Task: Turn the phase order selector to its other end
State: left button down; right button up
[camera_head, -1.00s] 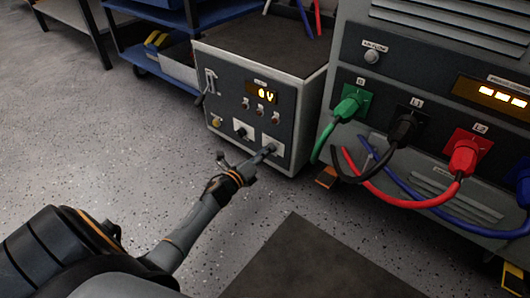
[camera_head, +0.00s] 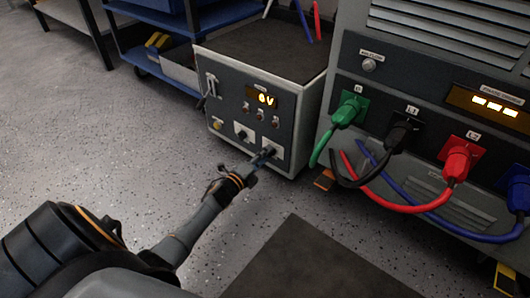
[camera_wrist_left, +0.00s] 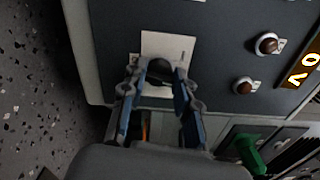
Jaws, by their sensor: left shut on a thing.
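The phase order selector (camera_wrist_left: 160,71) is a dark knob on a white plate at the lower edge of the grey control box's front. In the head view its plate (camera_head: 279,152) is the right one of two low white plates. My left gripper (camera_wrist_left: 158,77) is shut on the knob, one finger on each side of it. In the head view the left gripper (camera_head: 265,157) reaches the box from the lower left and hides most of the knob. The knob's exact angle is hard to read. My right gripper is not in view.
The control box (camera_head: 302,115) has a lit display (camera_head: 263,99) reading 0V, small buttons, a side lever and another knob plate (camera_head: 243,132). A large cabinet at right carries green (camera_head: 349,109), black, red (camera_head: 459,160) and blue plugs with hanging cables. Open floor lies left.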

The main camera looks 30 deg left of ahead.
pick_arm(q)
jog(key=n+p, duration=0.3)
jog(key=n, duration=0.7)
jog(key=shift+f, duration=0.2)
dwell(0.5)
jog(key=c, duration=1)
grip_release()
